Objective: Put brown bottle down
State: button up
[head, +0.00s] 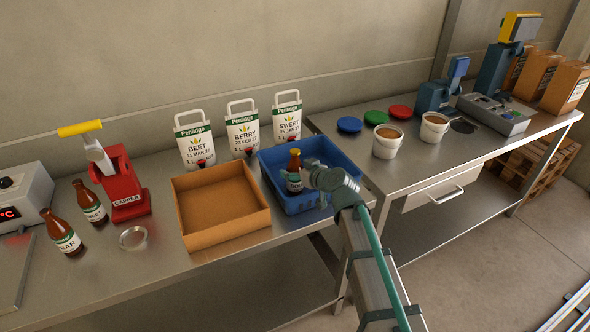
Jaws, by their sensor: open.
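A brown bottle (294,164) with a yellow cap and a pale label stands upright, seen at the blue crate (350,195). Its base is hidden, so I cannot tell what it touches below. My gripper (303,181) is open at the crate, reaching in from the right, with its fingers close beside the bottle's lower part. I cannot tell whether they touch it. Two other brown bottles, one (88,203) by the red press and one (60,234) nearer the front, stand on the left of the steel bench without yellow caps.
An empty cardboard tray (255,222) sits left of the crate. Several white Penridge pouches (243,132) stand behind. A red capper (122,182) and a round metal dish (133,238) are on the left. White tubs (387,147) stand on the right bench.

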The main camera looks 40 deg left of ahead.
jog(key=b+v, duration=0.2)
jog(key=v, duration=0.9)
jog(key=shift+s+d, duration=0.1)
jog(key=shift+d, duration=0.05)
